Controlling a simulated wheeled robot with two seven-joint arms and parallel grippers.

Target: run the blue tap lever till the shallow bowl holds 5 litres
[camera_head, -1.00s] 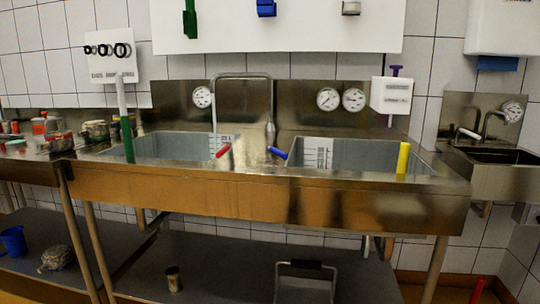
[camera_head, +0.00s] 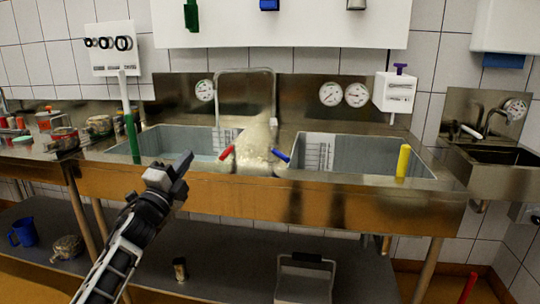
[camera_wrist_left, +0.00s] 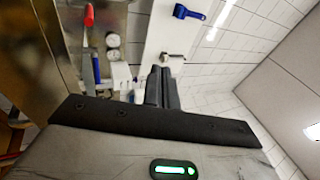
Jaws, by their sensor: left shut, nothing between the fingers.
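The blue tap lever (camera_head: 281,155) sits on the front rim of the steel sink unit, right of the red lever (camera_head: 226,152). Both levers also show in the wrist view, blue (camera_wrist_left: 95,68) and red (camera_wrist_left: 89,15). My left gripper (camera_head: 180,163) is shut and empty in front of the left basin, left of both levers and apart from them. Its closed fingers show in the wrist view (camera_wrist_left: 161,78). A thin steel spout (camera_head: 217,110) comes down at the left basin. I cannot make out a shallow bowl. My right gripper is out of view.
The left basin (camera_head: 180,138) and right basin (camera_head: 350,150) have scale plates. A pale, speckled mass (camera_head: 254,148) stands between the levers. A green post (camera_head: 132,138) and yellow cylinder (camera_head: 403,160) stand at the sides. Jars (camera_head: 64,138) crowd the left counter.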

